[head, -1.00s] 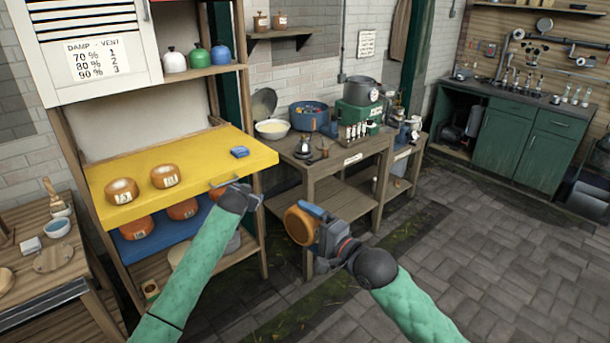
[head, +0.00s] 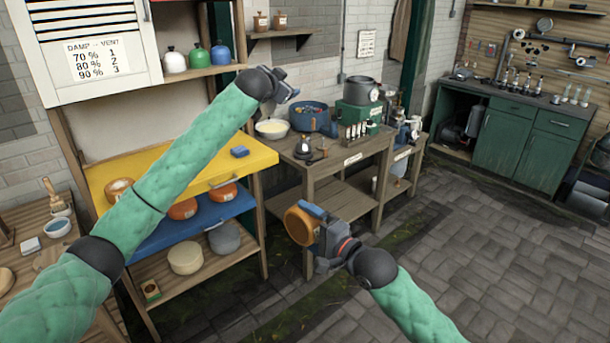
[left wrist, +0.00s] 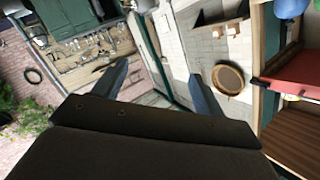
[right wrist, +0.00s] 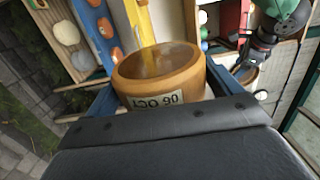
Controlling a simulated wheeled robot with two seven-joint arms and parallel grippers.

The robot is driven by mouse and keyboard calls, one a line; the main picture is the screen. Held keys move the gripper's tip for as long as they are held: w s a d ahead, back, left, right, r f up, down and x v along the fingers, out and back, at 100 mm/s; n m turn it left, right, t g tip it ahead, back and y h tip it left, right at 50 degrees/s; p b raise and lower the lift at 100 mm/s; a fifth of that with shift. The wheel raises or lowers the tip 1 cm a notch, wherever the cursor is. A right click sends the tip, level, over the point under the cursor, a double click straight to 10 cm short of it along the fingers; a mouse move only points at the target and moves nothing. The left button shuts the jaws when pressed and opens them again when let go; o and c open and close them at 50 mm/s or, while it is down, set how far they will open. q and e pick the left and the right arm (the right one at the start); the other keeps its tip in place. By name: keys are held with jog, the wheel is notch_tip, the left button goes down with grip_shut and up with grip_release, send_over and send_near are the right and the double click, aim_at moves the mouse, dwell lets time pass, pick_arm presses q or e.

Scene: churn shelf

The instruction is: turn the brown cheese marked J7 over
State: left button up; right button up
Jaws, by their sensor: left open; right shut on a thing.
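My right gripper (head: 311,222) is shut on a brown cheese (head: 298,227), held in the air in front of the wooden bench. Another brown cheese (head: 118,187) is on the yellow shelf (head: 255,156), partly behind my left arm.
The blue shelf (head: 190,228) below holds brown cheeses (head: 183,209). A pale cheese (head: 186,258) and a grey one (head: 224,239) are lower down. The bench (head: 340,158) carries a bowl, pots and bottles. The floor to the right is clear.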

pick_arm(q)
jog(key=s+d+r+m+g+h, duration=0.1)
jog(key=s+d+r+m, duration=0.2)
jog(key=s+d+r, duration=0.35)
jog(key=m+g+y, duration=0.7)
jog(key=m+g, duration=0.6)
jog(key=g, duration=0.1)
send_over(305, 218)
jog(key=w, duration=0.3)
jog(key=f, duration=1.8)
jog(key=shift+d+f, duration=0.15)
jog(key=shift+d, duration=0.2)
jog(key=shift+a, duration=0.2)
jog(key=shift+f+m, duration=0.2)
jog(key=shift+m, duration=0.1)
notch_tip(305, 218, down, 12)
jog(key=shift+r, duration=0.15)
